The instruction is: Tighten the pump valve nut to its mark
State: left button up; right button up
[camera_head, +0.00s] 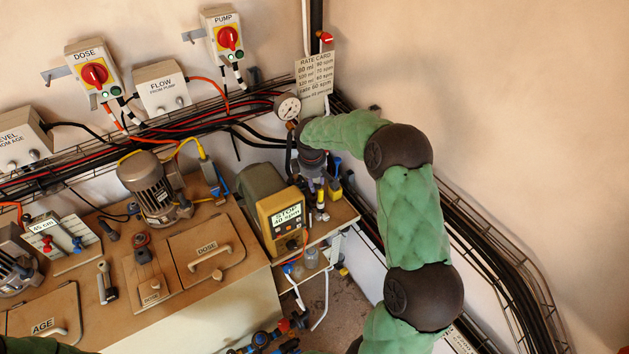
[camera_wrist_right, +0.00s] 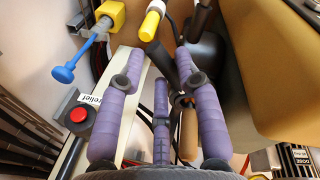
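The dosing pump (camera_head: 262,194) has a yellow front panel with a lit display and stands on a bench. My right gripper (camera_head: 315,172) reaches down just to the right of it, beside its valve fittings. In the right wrist view the purple fingers of the right gripper (camera_wrist_right: 160,66) are spread apart. Ahead of them are a yellow-and-white fitting (camera_wrist_right: 152,22) and a yellow block (camera_wrist_right: 110,14) with a blue-ended stem (camera_wrist_right: 64,73). A dark rod lies near the right finger; contact is unclear. I cannot pick out the valve nut or its mark. My left gripper is out of view.
A box with a red button (camera_wrist_right: 78,115) and a "relief" label is beside the left finger. A pressure gauge (camera_head: 288,107) and a rate card (camera_head: 314,76) are on the wall by my right arm. The tank top (camera_head: 172,280) carries a motor (camera_head: 148,185) and hatches.

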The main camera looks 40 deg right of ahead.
grip_shut()
jog(key=shift+s+a+m+g+b, duration=0.25)
jog(key=shift+a+m+b, duration=0.3)
jog(key=shift+m, duration=0.55)
jog(key=shift+s+a+m+g+b, duration=0.15)
jog(key=shift+s+a+m+b, duration=0.15)
jog(key=shift+a+m, duration=0.55)
jog(key=shift+d+m, duration=0.25)
jog(key=o, duration=0.6)
grip_release()
jog(key=shift+o, duration=0.2)
